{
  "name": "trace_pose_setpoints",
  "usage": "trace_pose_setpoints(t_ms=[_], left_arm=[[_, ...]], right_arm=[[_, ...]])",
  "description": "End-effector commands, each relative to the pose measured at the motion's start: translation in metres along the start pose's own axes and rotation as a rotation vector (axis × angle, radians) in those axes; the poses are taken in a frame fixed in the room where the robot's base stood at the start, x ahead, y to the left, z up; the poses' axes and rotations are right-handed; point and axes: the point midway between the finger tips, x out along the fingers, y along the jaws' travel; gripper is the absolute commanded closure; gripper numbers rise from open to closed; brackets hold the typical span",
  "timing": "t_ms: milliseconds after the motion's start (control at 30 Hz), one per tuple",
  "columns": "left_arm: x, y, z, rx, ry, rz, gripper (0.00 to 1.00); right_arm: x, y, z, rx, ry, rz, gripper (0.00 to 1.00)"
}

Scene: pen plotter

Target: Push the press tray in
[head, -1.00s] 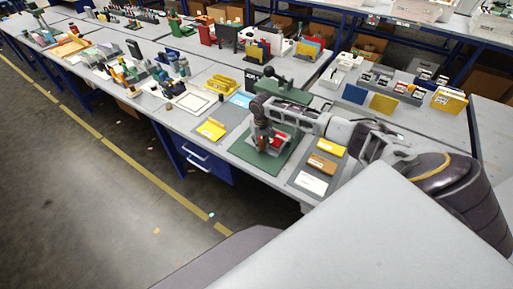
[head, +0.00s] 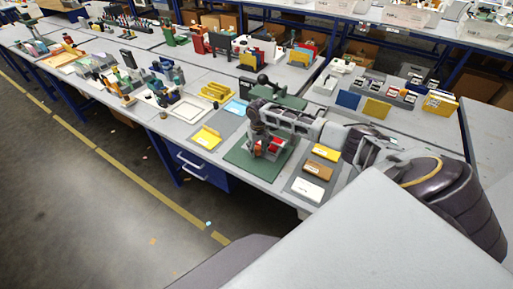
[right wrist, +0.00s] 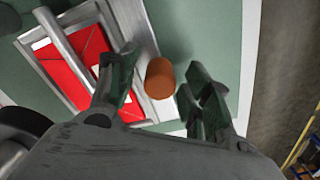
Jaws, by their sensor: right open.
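The press tray is a silver metal frame (right wrist: 144,28) with a red sheet (right wrist: 80,62) in it, on a green surface in the right wrist view. A brown cylindrical knob (right wrist: 160,78) stands just off the frame's edge; its joint to the tray is not clear. My right gripper (right wrist: 160,66) is open, with one finger on each side of the knob; I cannot tell whether either touches it. In the head view, my right gripper (head: 259,150) points down over the green mat (head: 242,163) and partly hides the red and silver part. My left gripper is not in view.
A green machine with a black ball handle (head: 263,79) stands behind my right arm. A grey board with yellow, brown and white blocks (head: 308,190) lies to the right. A yellow block (head: 207,138) lies to the left. The bench's front edge is close.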

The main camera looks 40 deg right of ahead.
Motion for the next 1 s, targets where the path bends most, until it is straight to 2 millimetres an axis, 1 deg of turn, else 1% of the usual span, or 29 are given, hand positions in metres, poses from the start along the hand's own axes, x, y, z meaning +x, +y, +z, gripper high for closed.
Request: trace_pose_setpoints(t_ms=[167, 367, 567, 967, 1000], left_arm=[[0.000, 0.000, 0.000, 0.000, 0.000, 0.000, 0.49], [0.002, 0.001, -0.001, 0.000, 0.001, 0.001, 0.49], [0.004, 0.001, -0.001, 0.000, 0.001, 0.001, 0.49], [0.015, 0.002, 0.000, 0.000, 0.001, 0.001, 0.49], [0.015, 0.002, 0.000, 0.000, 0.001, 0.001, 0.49]], right_arm=[[0.000, -0.004, 0.002, 0.000, 0.000, 0.000, 0.51], [0.000, -0.015, 0.010, -0.002, 0.000, 0.001, 0.51], [0.001, -0.034, 0.022, -0.003, 0.000, 0.000, 0.51], [0.001, -0.075, 0.050, -0.003, 0.001, -0.001, 0.51], [-0.003, -0.076, 0.050, -0.002, 0.002, -0.001, 0.51]])
